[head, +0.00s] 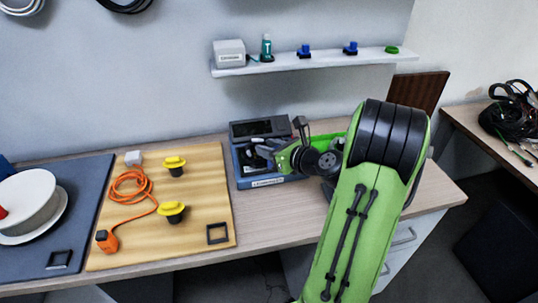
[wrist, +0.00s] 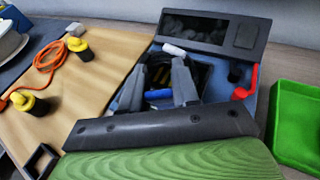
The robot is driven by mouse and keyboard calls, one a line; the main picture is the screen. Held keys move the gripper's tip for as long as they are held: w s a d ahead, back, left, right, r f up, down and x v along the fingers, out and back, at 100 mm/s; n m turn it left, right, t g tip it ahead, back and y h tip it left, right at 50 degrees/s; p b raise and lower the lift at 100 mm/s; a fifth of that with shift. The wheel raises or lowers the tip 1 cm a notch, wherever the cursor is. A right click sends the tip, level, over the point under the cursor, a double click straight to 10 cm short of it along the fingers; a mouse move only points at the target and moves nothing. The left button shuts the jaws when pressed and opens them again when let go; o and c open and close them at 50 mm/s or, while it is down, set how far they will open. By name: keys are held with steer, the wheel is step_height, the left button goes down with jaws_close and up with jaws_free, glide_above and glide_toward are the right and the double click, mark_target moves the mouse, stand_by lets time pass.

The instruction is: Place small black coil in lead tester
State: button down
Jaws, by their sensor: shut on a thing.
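The lead tester (head: 268,183) is a blue box with a dark raised panel at its back, on the table in the middle of the head view. In the wrist view its panel (wrist: 210,30) is at the top, and a red lever (wrist: 246,82) is at its right. My gripper (head: 262,152) is low over the tester's blue bed. In the wrist view my gripper (wrist: 158,90) has its two grey fingers around a dark bundle, the small black coil (wrist: 162,72). The fingers partly hide the coil, and I cannot tell whether it touches the bed.
A green tray (wrist: 297,125) stands right of the tester. A wooden board (head: 200,240) at left holds yellow-topped knobs (head: 171,209), an orange cable (head: 130,183) and a black square frame (head: 217,233). A wall shelf (head: 320,61) with small items is behind.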

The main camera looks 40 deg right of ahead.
steer(key=c, duration=0.8)
jaws_free()
steer(key=shift+r, duration=0.1)
steer(key=a+p+v, duration=0.1)
steer(key=p+v, duration=0.2)
steer(key=v, duration=0.9)
steer(key=a+f+n+g+y, duration=0.1)
steer(key=a+n+g+y, duration=0.4)
steer(key=a+n, duration=1.2)
steer(key=s+a+r+n+g+h, duration=0.1)
steer(key=s+n+h, duration=0.1)
steer(key=n, duration=0.4)
steer(key=s+a+r+n+g+h, duration=0.1)
steer(key=s+a+n+h, duration=0.1)
steer(key=s+n, duration=0.3)
steer(key=s+a+r+n+g+h, duration=0.1)
steer(key=s+a+r+n+h, duration=0.1)
steer(key=s+n, duration=0.2)
steer(key=shift+n+g, duration=0.4)
steer(key=shift+n, duration=1.2)
